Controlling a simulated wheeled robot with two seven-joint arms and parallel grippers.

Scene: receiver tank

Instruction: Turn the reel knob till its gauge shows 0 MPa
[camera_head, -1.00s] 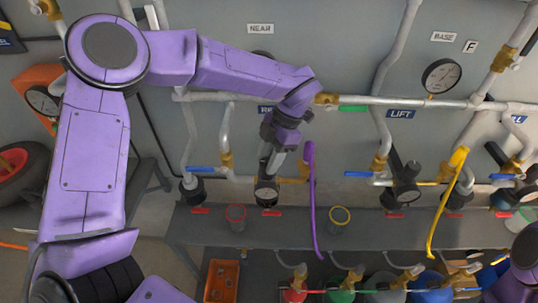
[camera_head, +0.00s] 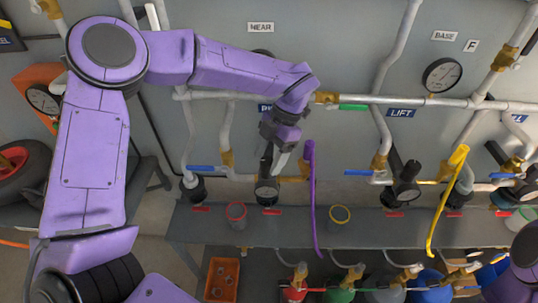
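A blue label that starts with "R" (camera_head: 264,107) is partly covered by my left arm. Below it is a black regulator with a small round gauge (camera_head: 266,193) facing up; the needle is too small to read. Its black knob (camera_head: 265,168) sticks up behind the gauge, partly hidden by my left gripper (camera_head: 274,160). The gripper points down at the knob, with a pale finger on its right side. I cannot tell whether the fingers are closed on it. Of my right arm only a purple link shows at the lower right edge; its gripper is out of view.
A purple hose (camera_head: 312,200) hangs just right of the knob, and a yellow hose (camera_head: 446,205) farther right. The LIFT label (camera_head: 400,113) has a similar regulator (camera_head: 404,185) below. Cups (camera_head: 340,217) stand on the grey shelf (camera_head: 290,232). White pipes cross the wall.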

